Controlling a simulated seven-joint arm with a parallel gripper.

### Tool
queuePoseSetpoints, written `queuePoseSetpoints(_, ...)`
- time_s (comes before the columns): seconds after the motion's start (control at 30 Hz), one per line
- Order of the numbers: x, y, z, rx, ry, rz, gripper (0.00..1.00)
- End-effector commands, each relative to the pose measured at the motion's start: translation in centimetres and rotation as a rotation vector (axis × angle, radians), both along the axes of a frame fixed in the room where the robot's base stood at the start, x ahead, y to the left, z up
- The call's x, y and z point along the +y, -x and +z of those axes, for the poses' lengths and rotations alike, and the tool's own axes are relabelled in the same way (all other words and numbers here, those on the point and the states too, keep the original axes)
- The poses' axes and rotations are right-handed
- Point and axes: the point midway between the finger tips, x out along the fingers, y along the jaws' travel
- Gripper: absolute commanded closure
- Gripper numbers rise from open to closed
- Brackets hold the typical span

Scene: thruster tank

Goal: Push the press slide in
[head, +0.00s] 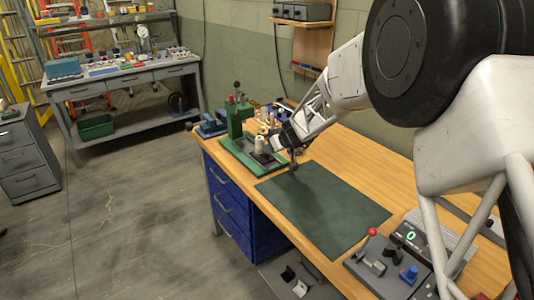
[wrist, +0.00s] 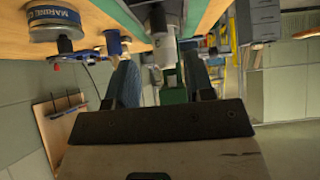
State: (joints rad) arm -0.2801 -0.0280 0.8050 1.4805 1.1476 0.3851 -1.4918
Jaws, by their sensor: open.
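The green press (head: 235,118) stands on a green base at the back left of the wooden workbench in the head view. A pale cylinder (head: 260,144) and a dark grey slide-like block (head: 268,159) sit low on its base. My gripper (head: 294,162) is just right of the base, low over the bench. In the wrist view, which looks upside down, my gripper (wrist: 162,72) is open with its fingers apart. A pale grey cylindrical part (wrist: 164,50) and green press metal (wrist: 172,96) show between and beyond the fingers. I cannot tell whether anything touches.
A dark green mat (head: 325,208) lies clear on the bench. A fixture plate with a red-knobbed lever (head: 372,232) is at the front right. Spools and small items (head: 270,118) crowd behind the press. A blue-labelled can (wrist: 54,22) shows in the wrist view.

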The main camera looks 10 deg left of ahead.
Motion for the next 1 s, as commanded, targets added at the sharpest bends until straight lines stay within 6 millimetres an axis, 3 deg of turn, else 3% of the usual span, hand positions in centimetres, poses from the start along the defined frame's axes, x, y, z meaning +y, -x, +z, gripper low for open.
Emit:
queuePoseSetpoints(0.37,0.5,-0.5,-0.7,0.001,0.001,0.0,0.52)
queuePoseSetpoints(1.0,3.3,-3.4,-4.7,0.001,-0.001,-0.001,0.52)
